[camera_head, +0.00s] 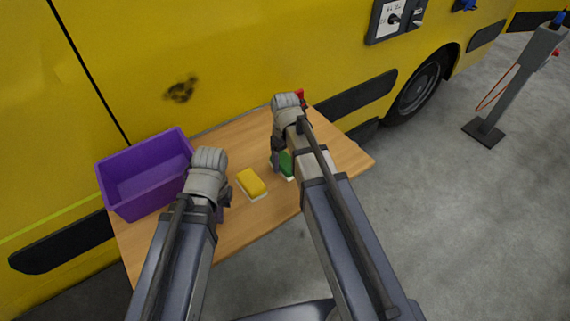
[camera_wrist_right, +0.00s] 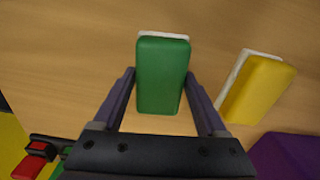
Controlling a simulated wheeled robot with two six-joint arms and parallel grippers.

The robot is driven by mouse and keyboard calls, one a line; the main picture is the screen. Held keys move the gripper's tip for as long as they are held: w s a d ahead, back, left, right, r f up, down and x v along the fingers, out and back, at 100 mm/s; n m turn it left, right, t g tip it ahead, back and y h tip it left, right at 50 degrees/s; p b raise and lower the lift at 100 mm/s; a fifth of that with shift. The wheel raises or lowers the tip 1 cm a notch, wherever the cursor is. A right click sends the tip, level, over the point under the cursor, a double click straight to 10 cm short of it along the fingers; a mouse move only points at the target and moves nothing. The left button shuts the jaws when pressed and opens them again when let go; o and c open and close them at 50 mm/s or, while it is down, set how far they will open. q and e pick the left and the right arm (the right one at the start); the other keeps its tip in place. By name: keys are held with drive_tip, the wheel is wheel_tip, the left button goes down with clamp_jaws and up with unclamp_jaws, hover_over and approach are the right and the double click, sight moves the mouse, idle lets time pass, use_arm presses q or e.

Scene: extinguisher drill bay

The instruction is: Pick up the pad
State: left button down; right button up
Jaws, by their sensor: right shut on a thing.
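The green pad (camera_head: 287,164) has a white backing and is at the table's right half, partly hidden behind my right arm. In the right wrist view the green pad (camera_wrist_right: 161,78) is between the two fingers of my right gripper (camera_wrist_right: 160,76), which is shut on it. I cannot tell if it is off the table. A yellow pad (camera_head: 251,183) with a white backing lies to its left; it also shows in the right wrist view (camera_wrist_right: 258,90). My left gripper (camera_head: 221,209) is between the purple bin and the yellow pad, its fingers mostly hidden by its wrist.
An open purple bin (camera_head: 147,208) stands at the table's left. A red item (camera_head: 299,96) is at the table's back edge. The wooden table (camera_head: 345,157) is bare at the right. A yellow vehicle (camera_head: 230,50) stands right behind it, and a grey post (camera_head: 512,85) stands farther right.

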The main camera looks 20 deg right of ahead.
sight(285, 160)
drive_tip(key=c, duration=0.5)
use_arm(q)
drive_tip(key=shift+r, duration=0.1)
use_arm(e)
drive_tip(key=shift+o, duration=0.2)
drive_tip(key=shift+r, duration=0.15)
